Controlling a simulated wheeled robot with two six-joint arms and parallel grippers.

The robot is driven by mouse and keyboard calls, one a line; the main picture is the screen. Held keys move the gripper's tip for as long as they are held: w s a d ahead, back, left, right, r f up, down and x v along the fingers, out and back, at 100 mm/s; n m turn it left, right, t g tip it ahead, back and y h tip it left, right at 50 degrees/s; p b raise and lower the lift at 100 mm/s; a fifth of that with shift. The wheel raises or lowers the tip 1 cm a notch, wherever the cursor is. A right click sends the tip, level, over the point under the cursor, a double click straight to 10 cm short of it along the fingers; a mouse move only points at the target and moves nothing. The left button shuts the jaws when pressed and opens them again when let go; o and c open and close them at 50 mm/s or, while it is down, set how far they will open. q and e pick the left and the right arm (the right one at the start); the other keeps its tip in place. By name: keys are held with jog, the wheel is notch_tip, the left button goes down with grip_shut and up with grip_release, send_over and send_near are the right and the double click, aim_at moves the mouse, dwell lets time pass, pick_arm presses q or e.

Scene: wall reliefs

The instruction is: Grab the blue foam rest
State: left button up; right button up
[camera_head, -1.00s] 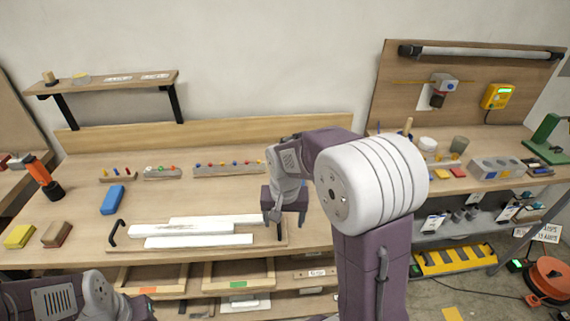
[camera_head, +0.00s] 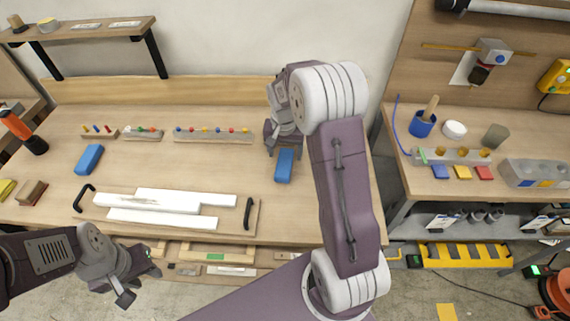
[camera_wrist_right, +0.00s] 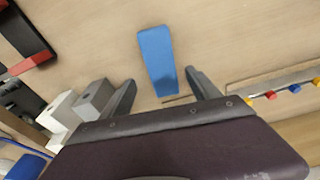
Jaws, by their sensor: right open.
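A blue foam rest (camera_head: 285,165) lies on the bench top just in front of my right gripper. My right gripper (camera_head: 284,146) is open and empty, pointing down at the bench. In the right wrist view the blue foam rest (camera_wrist_right: 156,58) lies beyond the two spread fingers (camera_wrist_right: 160,88), lined up with the gap between them; I cannot tell whether they touch it. A second, similar blue block (camera_head: 89,159) lies at the left of the bench. My left gripper (camera_head: 139,281) is low at the front left, open and empty, away from both.
A board with white strips and black handles (camera_head: 170,208) lies at the bench front. Racks of coloured pegs (camera_head: 213,135) stand behind. A side table (camera_head: 450,185) at the right holds a blue cup (camera_head: 423,124) and small blocks. Bare bench surrounds the blue foam rest.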

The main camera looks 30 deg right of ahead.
aim_at(284, 162)
jog(key=shift+s+a+f, duration=0.1)
jog(key=shift+f, duration=0.15)
jog(key=f, duration=0.4)
jog(key=shift+w+a, duration=0.1)
jog(key=shift+w, duration=0.15)
jog(key=shift+w+d+f, duration=0.1)
jog(key=shift+d+f, duration=0.1)
jog(key=shift+f, duration=0.1)
jog(key=shift+a+r, duration=0.1)
jog(key=shift+r, duration=0.05)
jog(key=c, duration=1.4)
notch_tip(284, 162, up, 4)
jog(key=shift+r, duration=0.2)
jog(key=s+r, duration=0.2)
jog(key=s, duration=0.2)
jog(key=s+r, duration=0.2)
jog(key=s, duration=0.1)
jog(key=s+d+r, duration=0.1)
jog(key=s+r, duration=0.1)
jog(key=s, duration=0.2)
jog(key=shift+s+d+r, duration=0.1)
jog(key=shift+s+r, duration=0.15)
jog(key=shift+s, duration=0.1)
